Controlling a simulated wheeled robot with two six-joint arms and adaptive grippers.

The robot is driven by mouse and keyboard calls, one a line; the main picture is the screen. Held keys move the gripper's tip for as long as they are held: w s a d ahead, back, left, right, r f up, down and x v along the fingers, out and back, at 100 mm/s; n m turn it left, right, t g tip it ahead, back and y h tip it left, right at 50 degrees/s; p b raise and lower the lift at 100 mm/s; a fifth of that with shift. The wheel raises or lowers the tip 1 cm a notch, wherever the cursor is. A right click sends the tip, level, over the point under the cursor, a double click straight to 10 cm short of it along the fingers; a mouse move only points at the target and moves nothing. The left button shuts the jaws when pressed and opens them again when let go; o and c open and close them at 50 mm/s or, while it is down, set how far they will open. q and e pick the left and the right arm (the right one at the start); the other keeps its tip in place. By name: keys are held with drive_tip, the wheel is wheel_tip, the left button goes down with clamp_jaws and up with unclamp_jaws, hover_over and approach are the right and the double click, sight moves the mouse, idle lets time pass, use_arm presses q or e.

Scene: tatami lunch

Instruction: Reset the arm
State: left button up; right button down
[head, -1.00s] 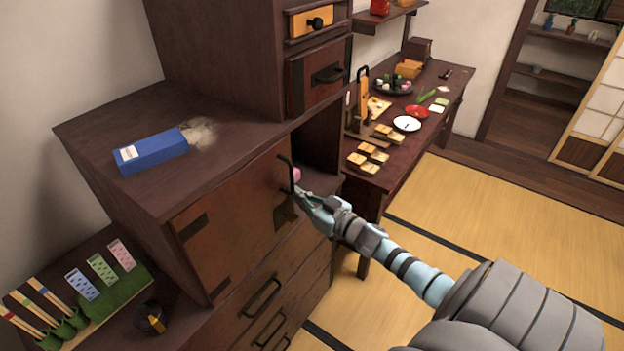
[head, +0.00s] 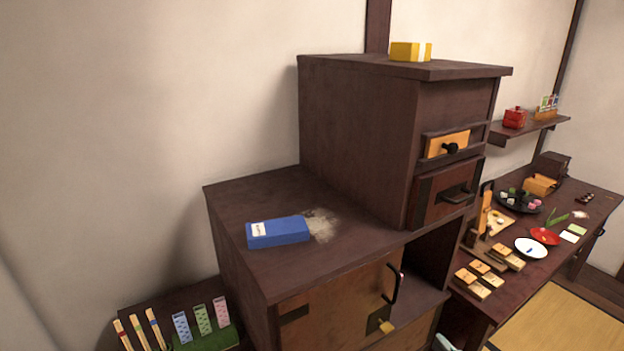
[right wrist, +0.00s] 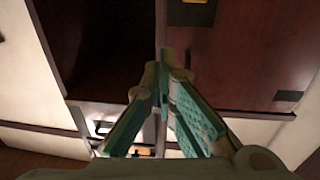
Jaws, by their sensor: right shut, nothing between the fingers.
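Only a pale blue tip of my right arm (head: 445,343) shows at the bottom edge of the head view, just right of the cabinet. In the right wrist view my right gripper (right wrist: 163,84) is shut and empty, its teal-padded fingers meeting at the tips. Behind it there are dark wooden panels and a dark opening (right wrist: 110,50). My left gripper is in neither view.
The stepped wooden cabinet (head: 255,200) has a lower door (head: 340,300) with a black handle and an open compartment to its right. A blue box (head: 278,231) lies on the cabinet beside spilled powder. A low table (head: 480,310) with food and dishes stands at right.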

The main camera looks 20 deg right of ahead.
drive_tip(key=s+d+f+g+h, duration=0.2)
drive_tip(key=s+d+f+g, duration=0.1)
drive_tip(key=f, duration=0.5)
drive_tip(key=s+d+f+g+h, duration=0.2)
drive_tip(key=s+d+f+g, duration=0.15)
drive_tip(key=f, duration=0.45)
drive_tip(key=s+a+f+g+h, duration=0.2)
drive_tip(key=s+f+g, duration=0.3)
drive_tip(key=s+f, duration=0.9)
drive_tip(key=s+a+f+m+g+y, duration=0.1)
drive_tip(key=s+a+f+g, duration=0.1)
drive_tip(key=s+a+f, duration=0.3)
drive_tip(key=s+a+f+g, duration=0.2)
drive_tip(key=s+a+f, duration=0.15)
drive_tip(key=s, duration=0.35)
drive_tip(key=s+a+f+g+y, duration=0.1)
drive_tip(key=a, duration=0.8)
drive_tip(key=shift+s+a+f, duration=0.15)
drive_tip(key=shift+s+a, duration=0.15)
drive_tip(key=shift+a, duration=0.05)
drive_tip(key=shift+m, duration=0.3)
